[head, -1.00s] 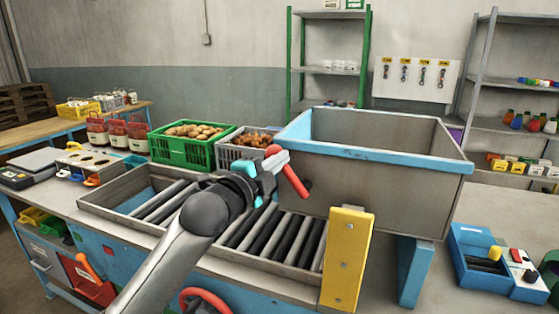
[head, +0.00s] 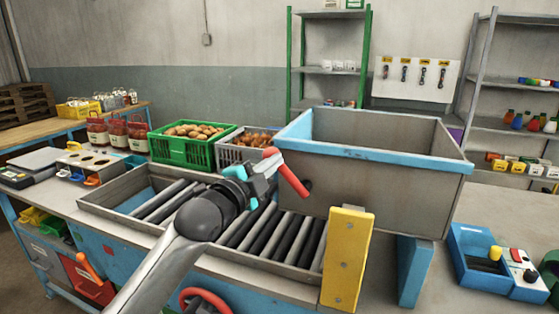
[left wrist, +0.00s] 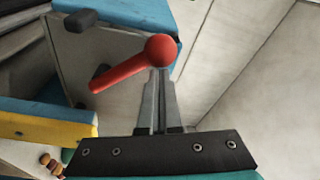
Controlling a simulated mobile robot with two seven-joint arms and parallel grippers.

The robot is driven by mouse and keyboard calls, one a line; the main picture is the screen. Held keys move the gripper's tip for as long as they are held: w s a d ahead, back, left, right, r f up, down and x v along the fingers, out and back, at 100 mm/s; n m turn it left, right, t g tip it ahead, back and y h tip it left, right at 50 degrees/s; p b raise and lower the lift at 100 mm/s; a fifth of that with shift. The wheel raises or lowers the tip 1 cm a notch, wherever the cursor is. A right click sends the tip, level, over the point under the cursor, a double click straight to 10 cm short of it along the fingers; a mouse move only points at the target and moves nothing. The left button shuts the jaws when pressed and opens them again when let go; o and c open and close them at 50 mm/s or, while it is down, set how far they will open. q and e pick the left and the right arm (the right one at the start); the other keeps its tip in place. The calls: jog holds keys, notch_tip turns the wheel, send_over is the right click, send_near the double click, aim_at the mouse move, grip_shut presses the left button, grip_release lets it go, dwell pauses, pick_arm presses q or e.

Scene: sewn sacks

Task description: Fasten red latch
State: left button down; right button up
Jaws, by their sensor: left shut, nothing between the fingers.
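The red latch (head: 292,178) is a red lever on the left side of the grey, blue-rimmed hopper (head: 390,185). In the head view it slopes down to the right from its upper end. In the left wrist view the red latch (left wrist: 130,70) has a round ball end at its right, and its bar slopes down to the left. My left gripper (head: 268,172) is shut and empty, just left of the latch in the head view. In the left wrist view the shut fingertips (left wrist: 160,75) are just below the ball end; I cannot tell whether they touch it. My right gripper is not in view.
A roller conveyor (head: 100,204) lies below my left arm. A yellow post (head: 347,258) stands in front of the hopper. A green crate (head: 186,153) and a grey crate (head: 228,156) stand behind the conveyor. A blue control box (head: 500,265) sits at the right.

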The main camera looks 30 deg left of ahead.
pick_arm(q)
jog(key=s+a+f+n+t+y, duration=0.1)
jog(key=a+f+n, duration=0.3)
jog(key=n, duration=0.6)
jog(key=shift+f+y+p, duration=0.35)
jog(key=shift+f+y, duration=0.25)
jog(key=shift+f, duration=0.5)
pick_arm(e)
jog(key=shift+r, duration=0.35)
pick_arm(q)
jog(key=shift+f, duration=0.1)
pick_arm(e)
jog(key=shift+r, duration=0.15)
